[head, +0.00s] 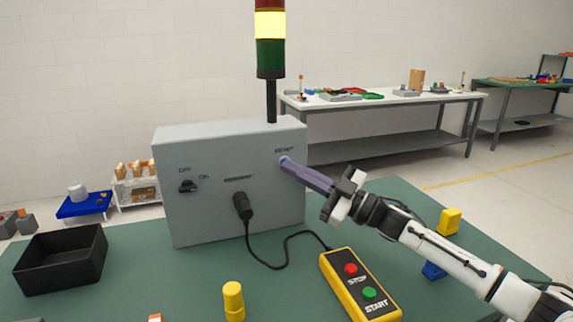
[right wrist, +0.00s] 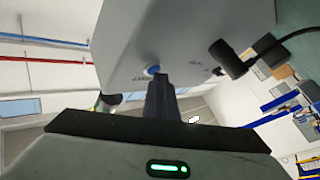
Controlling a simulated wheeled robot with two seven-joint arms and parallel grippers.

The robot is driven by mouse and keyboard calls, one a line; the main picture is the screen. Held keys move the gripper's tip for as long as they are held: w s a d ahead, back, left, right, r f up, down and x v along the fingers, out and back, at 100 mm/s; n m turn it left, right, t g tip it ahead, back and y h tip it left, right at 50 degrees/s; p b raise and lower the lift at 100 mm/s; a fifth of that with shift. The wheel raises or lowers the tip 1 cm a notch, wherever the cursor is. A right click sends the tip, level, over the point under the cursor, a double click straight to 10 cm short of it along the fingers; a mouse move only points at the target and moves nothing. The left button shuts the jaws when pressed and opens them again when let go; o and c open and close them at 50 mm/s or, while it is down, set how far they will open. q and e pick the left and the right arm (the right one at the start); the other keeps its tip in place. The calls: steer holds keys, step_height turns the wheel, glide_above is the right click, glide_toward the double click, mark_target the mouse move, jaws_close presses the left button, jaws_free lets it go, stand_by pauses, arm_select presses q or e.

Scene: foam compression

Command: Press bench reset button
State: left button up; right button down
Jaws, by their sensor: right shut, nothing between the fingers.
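The blue reset button (head: 284,160) is on the upper right of the front of the grey control box (head: 200,213), under a "RESET" label. My right gripper (head: 290,165) is shut and empty, and its dark fingertips are at the button, covering part of it. In the right wrist view the button (right wrist: 152,70) shows just beyond the tips of the shut fingers (right wrist: 158,80). I cannot tell whether the tips touch it or whether it is pushed in. My left gripper is not in view.
An OFF/ON switch (head: 188,186) and a cable plug (head: 242,206) are on the box. A yellow pendant (head: 345,284) with STOP and START buttons lies in front. A black tray (head: 60,262) is at left. The signal tower (head: 270,25) shows yellow lit. Yellow blocks (head: 449,222) stand on the green bench.

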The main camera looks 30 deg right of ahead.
steer(key=shift+s+a+p, duration=0.1)
steer(key=shift+s+p, duration=0.2)
steer(key=shift+s, duration=0.1)
steer(key=s+p, duration=0.2)
steer(key=s, duration=0.1)
steer(key=s+a+p, duration=0.1)
steer(key=s+p, duration=0.1)
steer(key=shift+s+a, duration=0.2)
steer(key=shift+s, duration=0.2)
steer(key=shift+f, duration=0.1)
stand_by(0.7)
